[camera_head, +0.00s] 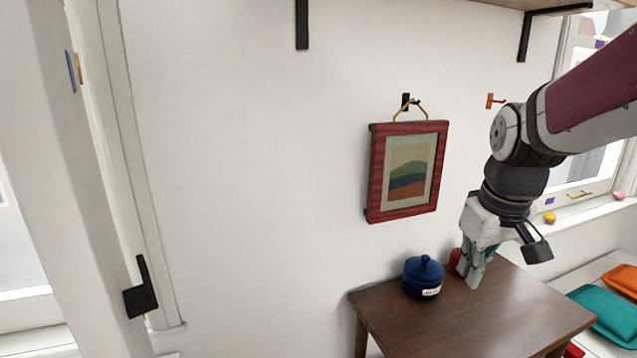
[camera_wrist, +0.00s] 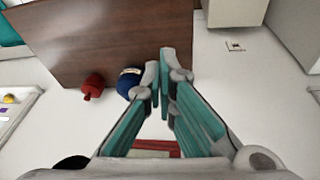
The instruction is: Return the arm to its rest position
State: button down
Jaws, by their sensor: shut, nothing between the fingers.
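My gripper (camera_head: 470,278) hangs from the arm on the right of the head view, fingers pointing down over the wooden table (camera_head: 400,322). Its fingers are shut with nothing between them. In the wrist view the teal fingers (camera_wrist: 158,70) meet near the middle. A blue lidded jar (camera_head: 422,278) with a white label stands on the table, left of the gripper; it also shows in the wrist view (camera_wrist: 127,82), partly behind a finger. A red object (camera_head: 454,261) is partly hidden behind the gripper; the wrist view shows a red jar (camera_wrist: 92,86) beside the blue one.
A red-framed picture (camera_head: 376,180) hangs on a black hook above the table. An orange hook (camera_head: 491,101) is empty. A shelf bracket (camera_head: 302,25) is overhead. A window sill (camera_head: 590,208) and a bench with cushions (camera_head: 602,310) are at right.

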jog(key=s+a+r+m+p, duration=0.1)
jog(key=s+a+r, duration=0.1)
jog(key=s, duration=0.9)
jog(key=s+a+r+m+t+p, duration=0.1)
jog(key=s+a, duration=0.2)
jog(key=s, duration=0.7)
jog(key=shift+s+a+r+m+y, duration=0.3)
jog(key=shift+s+r, duration=0.05)
jog(key=shift+s, duration=0.05)
